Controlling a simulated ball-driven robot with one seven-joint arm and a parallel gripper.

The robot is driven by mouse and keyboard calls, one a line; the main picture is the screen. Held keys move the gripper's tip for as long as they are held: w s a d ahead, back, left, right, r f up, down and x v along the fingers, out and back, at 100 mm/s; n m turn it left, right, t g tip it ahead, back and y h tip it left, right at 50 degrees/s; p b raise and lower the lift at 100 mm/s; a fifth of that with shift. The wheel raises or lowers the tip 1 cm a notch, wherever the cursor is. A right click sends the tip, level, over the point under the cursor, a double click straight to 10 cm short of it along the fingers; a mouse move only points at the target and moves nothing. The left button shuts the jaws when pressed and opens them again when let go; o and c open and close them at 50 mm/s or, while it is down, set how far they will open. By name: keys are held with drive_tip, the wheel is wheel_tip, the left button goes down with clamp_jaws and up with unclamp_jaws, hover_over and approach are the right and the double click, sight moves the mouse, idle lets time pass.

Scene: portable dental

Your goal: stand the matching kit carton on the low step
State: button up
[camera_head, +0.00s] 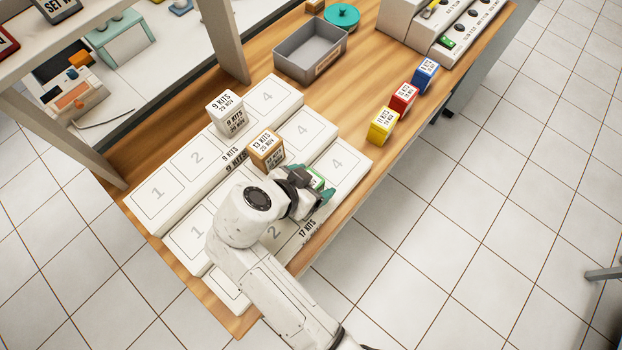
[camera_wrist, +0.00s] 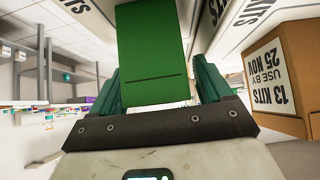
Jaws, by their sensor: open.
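A green and white carton (camera_head: 317,181) is at place 3 of the front, low step (camera_head: 350,170), upright as far as it shows; my arm hides part of it. Its green face (camera_wrist: 150,50) fills the middle of the wrist view. My gripper (camera_head: 310,185) is open, with its teal fingers on either side of this carton; I cannot tell whether they touch it. The low step's front label reads 17 KITS. The carton's own text is hidden. An orange-brown 13 KITS carton (camera_head: 266,148) stands on the middle step, and a white 9 KITS carton (camera_head: 227,112) on the back step.
Yellow (camera_head: 383,125), red (camera_head: 403,98) and blue (camera_head: 425,76) cartons stand along the table's right edge. A grey bin (camera_head: 311,50) and a teal lidded pot (camera_head: 342,16) are at the back. Place 4 on the low step is bare.

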drive_tip(key=b+v, duration=0.1)
drive_tip(key=v, duration=1.1)
drive_tip(key=shift+b, duration=0.3)
